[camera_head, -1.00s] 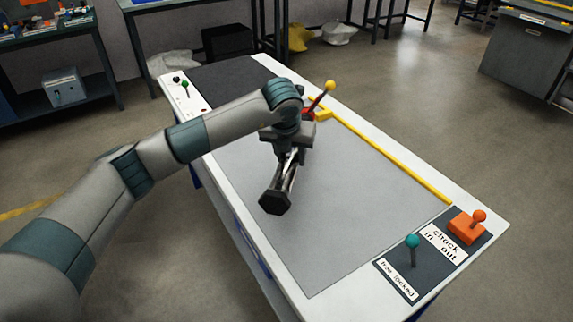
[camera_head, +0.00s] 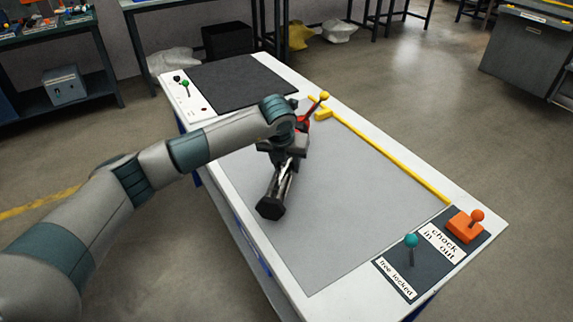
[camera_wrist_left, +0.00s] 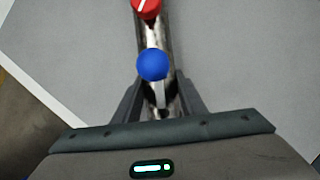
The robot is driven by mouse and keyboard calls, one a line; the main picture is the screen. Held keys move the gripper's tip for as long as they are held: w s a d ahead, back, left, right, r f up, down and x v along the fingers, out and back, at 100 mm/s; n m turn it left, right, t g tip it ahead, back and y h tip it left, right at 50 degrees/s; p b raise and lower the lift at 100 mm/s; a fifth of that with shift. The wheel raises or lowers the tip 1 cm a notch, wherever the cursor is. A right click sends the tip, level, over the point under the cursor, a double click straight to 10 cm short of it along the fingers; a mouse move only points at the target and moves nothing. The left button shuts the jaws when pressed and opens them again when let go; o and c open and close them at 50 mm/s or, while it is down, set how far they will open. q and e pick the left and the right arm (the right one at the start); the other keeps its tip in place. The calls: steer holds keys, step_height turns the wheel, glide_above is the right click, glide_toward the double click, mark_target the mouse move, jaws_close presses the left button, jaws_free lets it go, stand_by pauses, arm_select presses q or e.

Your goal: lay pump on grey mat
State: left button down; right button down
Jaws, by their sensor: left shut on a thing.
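The pump (camera_head: 281,182) is a shiny metal tube with a black hexagonal end (camera_head: 270,208), a red collar (camera_head: 303,124) and a lever with a yellow ball. It lies lengthwise over the light grey mat (camera_head: 350,200), hexagonal end toward me. I cannot tell whether it touches the mat. My left gripper (camera_head: 286,150) is shut on the pump's middle from above and hides part of it. In the left wrist view the fingers (camera_wrist_left: 157,92) flank the tube, with a blue ball and a red part ahead. My right gripper is not in view.
A yellow bar (camera_head: 390,160) runs along the mat's right side. A panel with a teal lever (camera_head: 411,242) and an orange lever block (camera_head: 465,226) is at the near right. A dark mat (camera_head: 240,82) and a small green-knob lever (camera_head: 186,86) are at the far end.

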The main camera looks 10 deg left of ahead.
arm_select(q)
steer(key=shift+f, duration=0.25)
steer(key=c, duration=1.1)
jaws_free()
steer(key=shift+f, duration=0.1)
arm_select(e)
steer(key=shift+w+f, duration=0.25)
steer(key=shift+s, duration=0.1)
arm_select(q)
steer(key=shift+s+r, duration=0.25)
steer(key=shift+r, duration=0.45)
steer(key=b+v, duration=0.1)
steer(key=v, duration=0.9)
steer(key=shift+s+r+b, duration=0.25)
steer(key=shift+b, duration=0.05)
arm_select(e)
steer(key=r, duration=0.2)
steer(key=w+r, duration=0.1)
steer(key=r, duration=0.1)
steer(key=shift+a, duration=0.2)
arm_select(q)
steer(key=shift+f, duration=0.1)
